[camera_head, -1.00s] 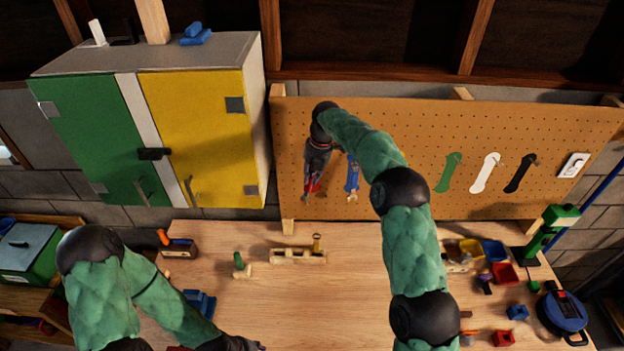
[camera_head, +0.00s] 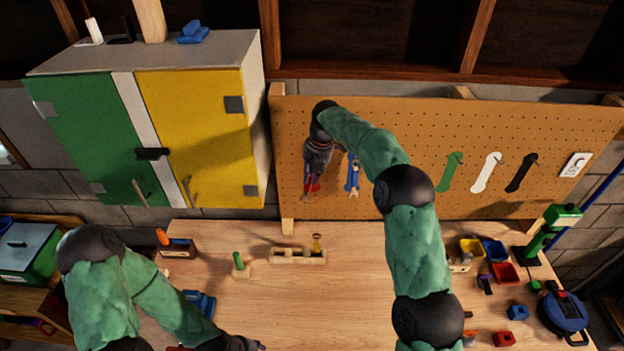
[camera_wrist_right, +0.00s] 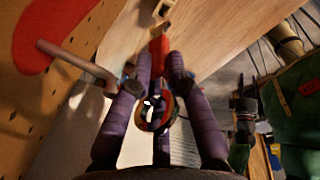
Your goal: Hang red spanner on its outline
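The red spanner (camera_head: 312,186) is in my right gripper (camera_head: 316,172), in front of the left part of the pegboard. In the right wrist view, the purple fingers of my right gripper (camera_wrist_right: 160,75) close around the red spanner (camera_wrist_right: 157,48); a ring-shaped end shows between them. A red outline (camera_wrist_right: 40,32) is on the board at upper left there, with a peg (camera_wrist_right: 75,65) sticking out beside the left finger. The spanner is apart from the outline in that view; whether it touches the peg is unclear. My left gripper (camera_head: 245,344) is low at the picture's bottom edge, its fingers unclear.
A blue spanner (camera_head: 352,174) hangs just right of my right gripper. Green (camera_head: 449,172), white (camera_head: 486,173) and black (camera_head: 521,173) shapes are farther right on the pegboard (camera_head: 420,130). The yellow cabinet (camera_head: 205,140) stands left. The workbench (camera_head: 320,300) is clear in the middle.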

